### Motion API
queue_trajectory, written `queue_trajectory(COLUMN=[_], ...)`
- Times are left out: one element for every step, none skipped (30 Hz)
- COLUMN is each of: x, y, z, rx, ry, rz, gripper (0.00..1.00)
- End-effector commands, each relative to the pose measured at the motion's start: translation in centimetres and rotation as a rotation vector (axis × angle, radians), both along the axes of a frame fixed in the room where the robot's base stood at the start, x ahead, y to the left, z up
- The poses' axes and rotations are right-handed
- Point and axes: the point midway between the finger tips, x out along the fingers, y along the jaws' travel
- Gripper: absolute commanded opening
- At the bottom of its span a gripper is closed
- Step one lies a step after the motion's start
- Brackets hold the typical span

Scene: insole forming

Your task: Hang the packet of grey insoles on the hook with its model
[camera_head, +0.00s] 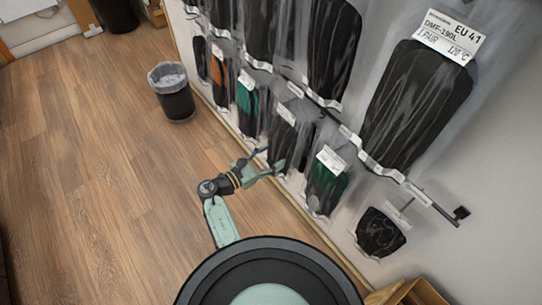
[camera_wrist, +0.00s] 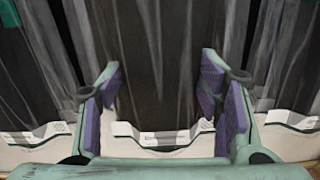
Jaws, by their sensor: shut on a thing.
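My gripper (camera_head: 268,162) reaches to the wall display in the head view. In the wrist view its purple-padded fingers (camera_wrist: 160,78) stand on either side of a dark grey insole packet (camera_wrist: 155,50) in clear film, gripping its lower part. This packet (camera_head: 281,142) hangs upright in the lower row in the head view, with a white label at its top, partly behind my fingers. The label is too small to read. Its hook is hard to make out.
A green-tinted packet (camera_head: 327,185) hangs close to the right, another green one (camera_head: 248,105) to the left. A large dark packet labelled EU 41 (camera_head: 415,105) hangs above right. A black bin (camera_head: 172,92) stands on the open wooden floor (camera_head: 90,170). A wooden crate (camera_head: 410,292) is at lower right.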

Motion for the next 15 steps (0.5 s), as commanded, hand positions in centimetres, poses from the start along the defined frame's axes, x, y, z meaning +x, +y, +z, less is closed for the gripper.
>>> queue_trajectory(x=[0.02, 0.01, 0.01, 0.01, 0.02, 0.02, 0.02, 0.01, 0.01, 0.01, 0.02, 0.01, 0.01, 0.01, 0.01], y=[0.0, 0.0, 0.0, 0.0, -0.01, -0.01, -0.01, -0.02, -0.02, -0.02, -0.03, -0.03, -0.03, -0.03, -0.03], z=[0.03, 0.03, 0.03, 0.03, 0.03, 0.03, 0.03, 0.03, 0.03, 0.02, 0.02, 0.02, 0.02, 0.02, 0.02], rx=[0.0, 0.0, 0.0, 0.0, 0.0, 0.0, 0.0, 0.0, 0.0, 0.001, 0.001, 0.001, 0.001, 0.001, 0.001], ry=[-0.001, -0.001, -0.001, -0.001, -0.001, -0.001, -0.001, -0.001, -0.001, -0.001, -0.001, -0.001, -0.001, -0.001, -0.001], rz=[0.0, 0.0, 0.0, 0.0, 0.0, 0.0, 0.0, -0.001, -0.001, -0.001, -0.001, -0.001, -0.001, -0.001, -0.001], gripper=[0.29, 0.29, 0.29, 0.61, 0.63, 0.66, 0.68, 0.7, 0.72, 0.74, 0.77, 0.79, 0.81, 0.83, 0.83])
